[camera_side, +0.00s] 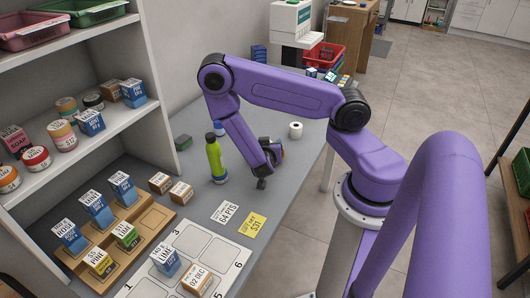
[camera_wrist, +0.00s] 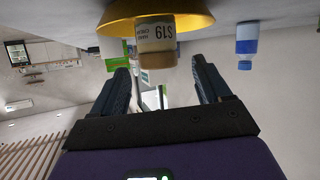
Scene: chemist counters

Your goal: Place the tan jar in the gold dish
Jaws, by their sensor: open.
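The tan jar (camera_wrist: 156,48), labelled $19, shows upside down in the wrist view. The gold dish (camera_wrist: 112,24) is around its base end, and the jar appears to stand in the dish; its base is hidden. My gripper (camera_wrist: 160,70) is open, with one finger on each side of the jar in the picture and a gap to it on both sides. In the side view my gripper (camera_side: 263,180) is low over the counter, right of the green bottle (camera_side: 216,160). My wrist hides most of the dish and jar there.
A blue bottle (camera_wrist: 246,44) stands beside the dish. A white roll (camera_side: 296,130) stands behind my gripper. Two small boxes (camera_side: 160,182), price cards (camera_side: 252,224), a numbered tray (camera_side: 200,240) and a wooden rack (camera_side: 152,218) lie nearer. The shelf (camera_side: 110,125) bounds the left side.

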